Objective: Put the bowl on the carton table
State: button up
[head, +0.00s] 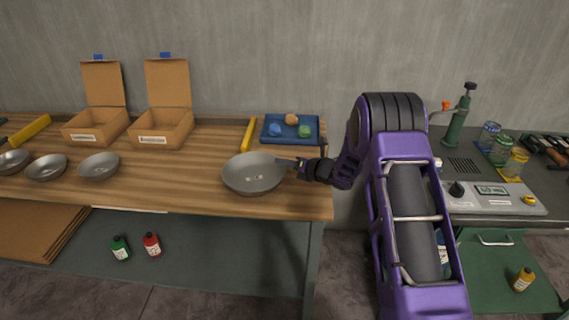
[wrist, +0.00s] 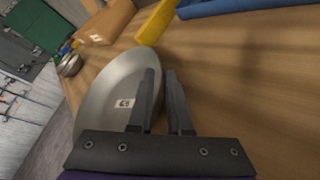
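A grey metal bowl (head: 253,172) is at the right part of the wooden-topped table (head: 200,190), near its front edge. It looks larger than the other bowls and seems held over the tabletop; the exact gap is hard to tell. My gripper (head: 299,165) is at the bowl's right rim. In the wrist view the bowl (wrist: 112,85) has a small white label inside. The fingers of my gripper (wrist: 162,85) are close together, one inside the rim and one outside. Two open cartons (head: 97,127) (head: 163,128) stand on the same table.
Several smaller-looking bowls (head: 98,166) sit at the left. A blue tray (head: 290,130) with coloured lumps and a yellow bar (head: 248,134) lie behind the held bowl. A grey counter (head: 490,200) stands at the right.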

jog(key=shift+o, duration=1)
jog(key=shift+r, duration=0.1)
jog(key=shift+s+d+r, duration=0.1)
jog(key=shift+d, duration=0.05)
jog(key=v, duration=1.1)
jog(key=shift+s+d, duration=0.2)
jog(key=shift+d, duration=0.05)
